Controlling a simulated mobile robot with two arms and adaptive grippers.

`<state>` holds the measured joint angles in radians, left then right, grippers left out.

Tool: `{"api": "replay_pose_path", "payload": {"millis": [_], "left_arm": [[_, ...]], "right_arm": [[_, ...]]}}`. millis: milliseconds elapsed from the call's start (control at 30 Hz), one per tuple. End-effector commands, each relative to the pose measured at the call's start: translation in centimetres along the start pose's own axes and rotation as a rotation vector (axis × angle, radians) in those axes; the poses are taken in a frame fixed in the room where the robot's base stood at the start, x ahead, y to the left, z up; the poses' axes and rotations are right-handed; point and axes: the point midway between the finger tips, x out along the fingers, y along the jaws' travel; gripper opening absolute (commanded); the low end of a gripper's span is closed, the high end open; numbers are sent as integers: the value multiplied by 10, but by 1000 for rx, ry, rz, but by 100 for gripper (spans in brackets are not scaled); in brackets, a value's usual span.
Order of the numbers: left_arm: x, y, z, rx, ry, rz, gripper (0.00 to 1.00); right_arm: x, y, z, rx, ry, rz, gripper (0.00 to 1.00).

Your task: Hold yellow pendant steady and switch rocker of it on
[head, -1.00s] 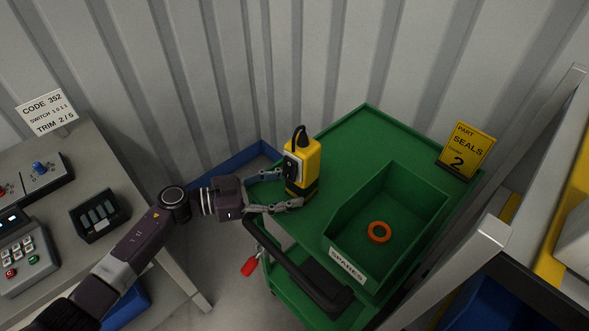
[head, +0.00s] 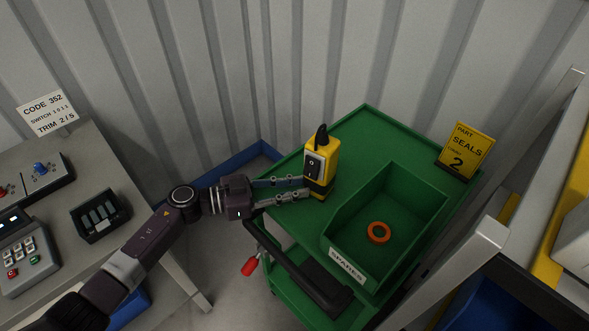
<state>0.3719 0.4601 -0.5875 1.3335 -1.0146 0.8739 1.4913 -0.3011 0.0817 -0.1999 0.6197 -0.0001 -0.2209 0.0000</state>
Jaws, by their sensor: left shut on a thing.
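The yellow pendant (head: 327,155) stands upright on the green cart top (head: 366,135), left of the green bin. A dark rocker (head: 313,163) sits in a plate on its face, and a black loop rises from its top. I cannot tell which way the rocker is set. My right gripper is not in view.
The green spares bin (head: 420,255) holds an orange ring (head: 379,232). A yellow seals sign (head: 466,150) stands at the cart's back right corner. A grey bench (head: 75,155) with control boxes is at left. A shelf frame stands at right, a ribbed wall behind.

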Motion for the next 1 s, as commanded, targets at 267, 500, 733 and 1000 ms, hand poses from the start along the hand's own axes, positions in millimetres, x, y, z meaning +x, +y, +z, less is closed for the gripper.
{"api": "replay_pose_path", "payload": {"millis": [267,500,733,1000], "left_arm": [[0,0,0,0,1,0,0],[0,0,0,0,1,0,19],[0,0,0,0,1,0,45],[0,0,0,0,0,0,58]], "right_arm": [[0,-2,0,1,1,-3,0],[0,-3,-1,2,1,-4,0],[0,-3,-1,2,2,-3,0],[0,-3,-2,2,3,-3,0]]}}
